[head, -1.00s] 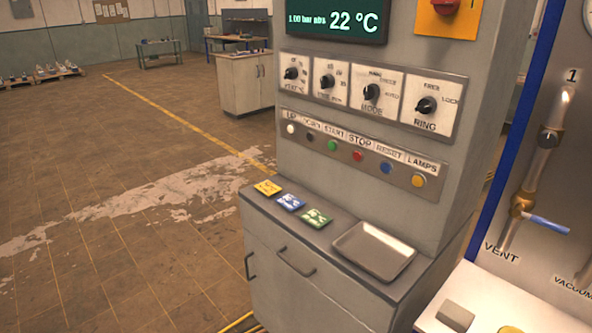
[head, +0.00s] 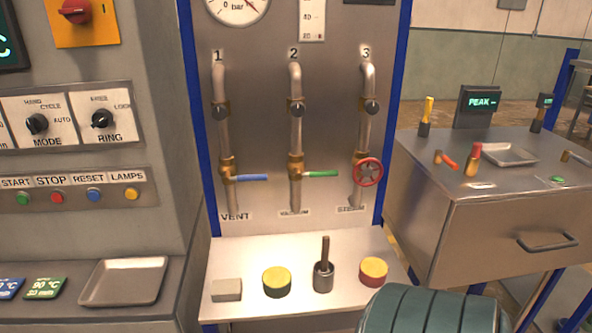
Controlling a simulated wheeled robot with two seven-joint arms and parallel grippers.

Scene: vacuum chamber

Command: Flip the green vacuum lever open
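The green vacuum lever (head: 321,174) is on the middle pipe, numbered 2, of the upright grey panel. It points sideways to the right from its brass valve body (head: 295,168), across the pipe. A small label (head: 293,212) sits below it, too small to read now. The blue lever (head: 252,178) on pipe 1, above the VENT label (head: 236,216), also points right. A red handwheel (head: 369,172) is on pipe 3. Neither of my grippers shows in the head view.
A light shelf (head: 250,262) under the panel holds a grey block (head: 227,290), a yellow-topped tin (head: 277,282), a pot with a stick (head: 324,277) and a red-and-yellow tin (head: 373,271). A ribbed dark green cylinder (head: 430,312) is at the front. A metal cabinet (head: 500,240) stands right.

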